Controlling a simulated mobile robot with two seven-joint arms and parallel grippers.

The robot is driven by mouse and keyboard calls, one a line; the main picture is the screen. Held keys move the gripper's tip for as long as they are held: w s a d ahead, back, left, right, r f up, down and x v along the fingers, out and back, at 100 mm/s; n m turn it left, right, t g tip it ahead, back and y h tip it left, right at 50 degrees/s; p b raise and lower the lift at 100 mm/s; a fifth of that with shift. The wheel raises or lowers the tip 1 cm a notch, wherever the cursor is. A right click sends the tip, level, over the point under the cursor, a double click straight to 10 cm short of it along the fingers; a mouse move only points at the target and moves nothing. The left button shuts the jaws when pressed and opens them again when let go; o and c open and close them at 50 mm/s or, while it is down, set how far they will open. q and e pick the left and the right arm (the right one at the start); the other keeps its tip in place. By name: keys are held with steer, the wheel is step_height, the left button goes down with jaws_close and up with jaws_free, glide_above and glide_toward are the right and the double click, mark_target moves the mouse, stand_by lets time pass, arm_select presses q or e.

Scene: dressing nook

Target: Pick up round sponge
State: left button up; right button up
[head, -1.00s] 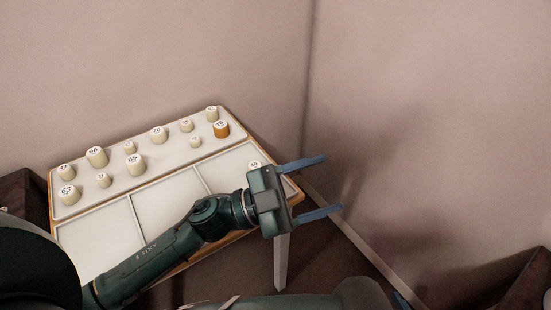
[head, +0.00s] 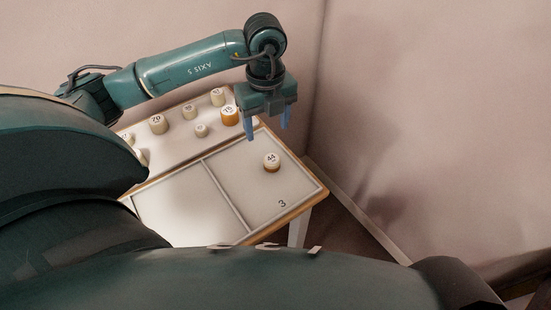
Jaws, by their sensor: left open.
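Nothing in view can be told for sure as a round sponge. Several small round cream pieces with number labels stand on a tray-like table, and I cannot tell if one of them is it. A cream piece (head: 271,162) marked 44, with a brownish lower side, stands alone in the front right section. An orange-sided piece (head: 229,117) stands in the back strip, just left of my left gripper (head: 268,131). The left gripper points down, open with nothing between its blue fingers, above the table behind the 44 piece. My right gripper is not in view.
The table (head: 175,207) has a back strip and divided front sections; the right one bears a 3. Other cream pieces (head: 158,124) stand in the back strip. My own body hides the table's left part. Walls stand close behind and right.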

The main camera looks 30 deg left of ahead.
arm_select(q)
glide_above(272, 159)
steer(key=f, duration=0.6)
steer(key=shift+s+a, duration=0.3)
steer(key=shift+a, duration=0.05)
steer(key=shift+w+d+f+p, duration=0.1)
steer(key=shift+f+p, duration=0.05)
steer(key=shift+f, duration=0.75)
steer(key=shift+w+d+f+p, duration=0.1)
steer(key=shift+d+f+p, duration=0.05)
steer(key=shift+f, duration=0.8)
steer(key=shift+w+d+f+p, duration=0.1)
steer(key=shift+f+p, duration=0.05)
steer(key=shift+f, duration=0.75)
steer(key=shift+c, duration=0.5)
steer(key=c, duration=1)
